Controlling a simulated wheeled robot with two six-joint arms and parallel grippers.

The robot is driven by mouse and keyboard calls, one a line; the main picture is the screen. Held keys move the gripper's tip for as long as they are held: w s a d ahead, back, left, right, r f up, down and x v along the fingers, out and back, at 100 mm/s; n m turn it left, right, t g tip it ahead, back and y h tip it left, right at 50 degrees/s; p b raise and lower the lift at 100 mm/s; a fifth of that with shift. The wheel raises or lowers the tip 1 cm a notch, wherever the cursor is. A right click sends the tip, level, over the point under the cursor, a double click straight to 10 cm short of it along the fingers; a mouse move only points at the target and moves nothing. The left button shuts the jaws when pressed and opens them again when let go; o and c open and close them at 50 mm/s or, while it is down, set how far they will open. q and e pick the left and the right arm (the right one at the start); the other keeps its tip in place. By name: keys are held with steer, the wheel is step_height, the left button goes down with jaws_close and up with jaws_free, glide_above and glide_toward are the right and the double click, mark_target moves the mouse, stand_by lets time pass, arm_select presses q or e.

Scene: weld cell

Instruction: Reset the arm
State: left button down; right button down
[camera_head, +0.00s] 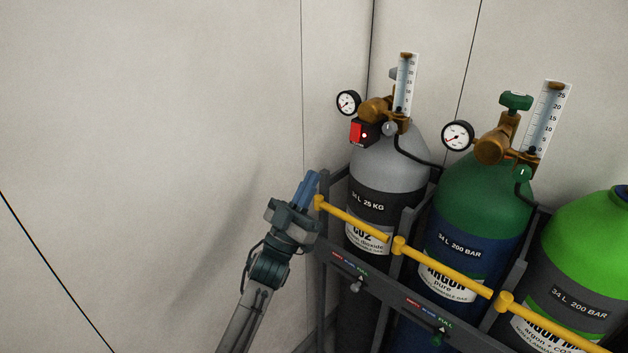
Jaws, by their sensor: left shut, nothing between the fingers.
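My left gripper (306,188) is on the end of my left arm, which comes up from the bottom, left of centre. Its blue fingers are shut together and empty, pointing up. In the picture it stands just left of the rack's yellow bar (352,219) and the grey CO2 cylinder (388,165). I cannot tell whether it touches the rack. My right gripper is not in view.
A dark rack (365,267) holds the CO2 cylinder, a green and blue argon cylinder (470,210) and a bright green cylinder (590,235). Gauges (348,102) and regulators stick out above. Pale walls stand behind; the left side is clear.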

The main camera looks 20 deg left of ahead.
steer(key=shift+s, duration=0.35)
